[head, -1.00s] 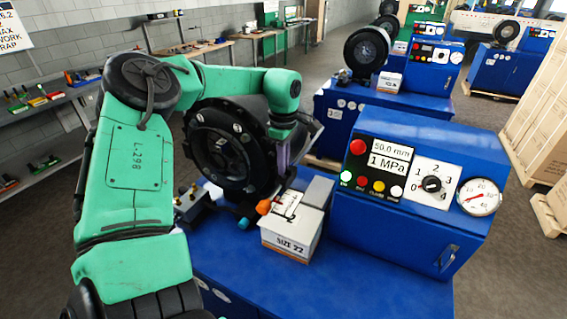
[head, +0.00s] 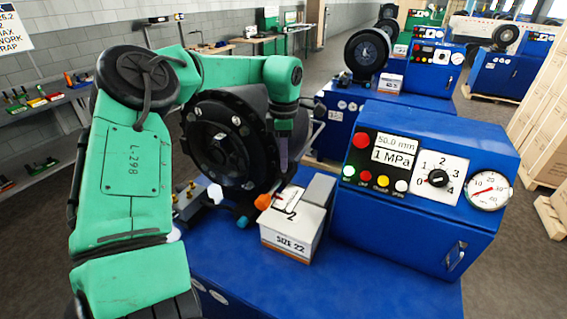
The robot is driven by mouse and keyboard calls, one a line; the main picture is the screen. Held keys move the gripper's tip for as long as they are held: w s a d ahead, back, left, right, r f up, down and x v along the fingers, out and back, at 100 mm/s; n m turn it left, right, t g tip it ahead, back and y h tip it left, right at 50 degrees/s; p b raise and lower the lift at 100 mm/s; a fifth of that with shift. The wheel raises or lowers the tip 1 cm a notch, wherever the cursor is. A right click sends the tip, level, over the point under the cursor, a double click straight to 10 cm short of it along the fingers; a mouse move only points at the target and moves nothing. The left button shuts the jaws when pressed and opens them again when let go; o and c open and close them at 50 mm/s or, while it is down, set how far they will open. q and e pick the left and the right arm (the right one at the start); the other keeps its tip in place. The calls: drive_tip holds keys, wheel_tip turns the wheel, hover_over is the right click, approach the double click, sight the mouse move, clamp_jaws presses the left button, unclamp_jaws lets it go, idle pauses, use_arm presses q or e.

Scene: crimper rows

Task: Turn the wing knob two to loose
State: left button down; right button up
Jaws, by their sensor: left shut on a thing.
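My left arm comes in from the left, arches over and points down in front of the black round crimper head (head: 222,140). Its gripper (head: 283,165) is shut at the right side of that head, just behind the white box marked 2 and SIZE 22 (head: 290,228). The fingertips and what they hold are mostly hidden; I take it to be wing knob two, which I cannot make out clearly. An orange piece (head: 263,201) and a teal piece (head: 243,222) stick out at the box's left. My right gripper is out of view.
The blue control cabinet (head: 410,215) with lamps, a selector dial (head: 438,178) and a gauge (head: 488,190) stands right of the box. Brass fittings (head: 190,188) sit on a block at left. The blue bench top (head: 300,285) is clear in front.

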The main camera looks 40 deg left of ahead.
use_arm(q)
drive_tip(key=n+b, duration=0.1)
drive_tip(key=n, duration=0.1)
drive_tip(key=shift+f+n, duration=0.2)
drive_tip(key=shift+n, duration=0.2)
drive_tip(key=n+b, duration=0.1)
drive_tip(key=n, duration=0.2)
drive_tip(key=shift+n, duration=0.3)
drive_tip(key=n+b, duration=0.1)
drive_tip(key=n, duration=0.5)
drive_tip(key=shift+s, duration=0.1)
drive_tip(key=shift+r+n, duration=0.1)
drive_tip(key=shift+n, duration=0.2)
drive_tip(key=c, duration=0.9)
unclamp_jaws()
drive_tip(key=shift+r, duration=0.1)
